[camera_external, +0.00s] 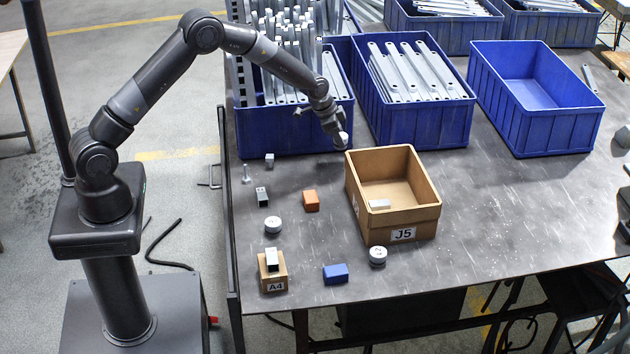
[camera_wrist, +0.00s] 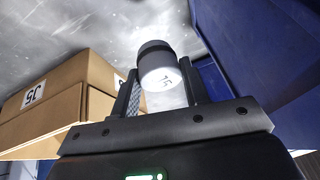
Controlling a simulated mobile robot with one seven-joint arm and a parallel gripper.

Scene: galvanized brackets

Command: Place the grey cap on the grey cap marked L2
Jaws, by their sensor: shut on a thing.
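My gripper (camera_external: 334,128) is shut on a grey cap (camera_external: 342,139), held above the table behind the cardboard box. In the wrist view the held cap (camera_wrist: 161,76) sits between the fingers, with a dark band and a pale face with a short mark that I cannot read surely. Two more round grey caps stand on the table: one (camera_external: 273,224) at the left, and one (camera_external: 377,256) by the front left corner of the cardboard box. Their marks are too small to read, so I cannot tell which is L2.
The cardboard box marked J5 (camera_external: 425,213) holds a small grey piece. A small A4 box (camera_external: 273,284) carries a metal piece. An orange block (camera_external: 311,200), a blue block (camera_external: 335,274) and small metal parts lie nearby. Blue crates (camera_external: 440,125) line the back.

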